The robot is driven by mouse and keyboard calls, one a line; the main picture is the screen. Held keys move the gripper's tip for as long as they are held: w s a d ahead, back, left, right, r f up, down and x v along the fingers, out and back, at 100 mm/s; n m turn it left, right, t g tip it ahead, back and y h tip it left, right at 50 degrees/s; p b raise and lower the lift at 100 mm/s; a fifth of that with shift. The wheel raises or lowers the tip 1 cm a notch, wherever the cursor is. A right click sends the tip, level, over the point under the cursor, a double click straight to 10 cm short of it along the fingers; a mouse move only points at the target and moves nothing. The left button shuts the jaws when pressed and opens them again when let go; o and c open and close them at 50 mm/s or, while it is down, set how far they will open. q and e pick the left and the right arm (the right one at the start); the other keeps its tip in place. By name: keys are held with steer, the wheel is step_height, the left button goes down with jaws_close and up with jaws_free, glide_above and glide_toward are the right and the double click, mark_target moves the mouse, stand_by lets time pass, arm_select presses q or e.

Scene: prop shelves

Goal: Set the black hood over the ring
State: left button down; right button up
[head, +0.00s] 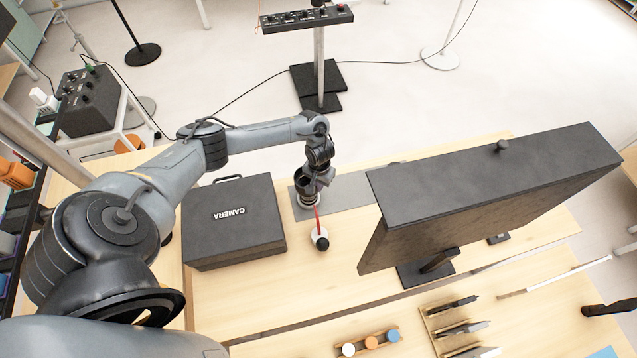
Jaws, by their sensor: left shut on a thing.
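My left gripper (318,180) reaches down from its bent arm over the grey mat (350,193) and is shut on what looks like the black hood (301,182), a short dark open cylinder. Just under the hood is a round piece with a pale metallic rim, which looks like the ring (307,203), at the left end of the mat. The hood appears right above or touching the ring; from this steep angle I cannot tell whether there is a gap. The gripper partly hides both. My right gripper is not in view.
A black camera case (230,225) stands close on the left. A large black monitor (480,200) stands on the right.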

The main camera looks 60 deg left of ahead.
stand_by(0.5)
arm_select(q)
steer(key=shift+p, duration=0.4)
stand_by(0.5)
steer(key=shift+p, duration=0.45)
steer(key=shift+f, duration=0.15)
stand_by(1.0)
steer(key=shift+f, duration=0.35)
stand_by(0.3)
stand_by(0.9)
steer(key=shift+p, duration=0.3)
stand_by(0.4)
steer(key=shift+f+p, duration=0.15)
steer(key=shift+p, duration=0.15)
stand_by(0.4)
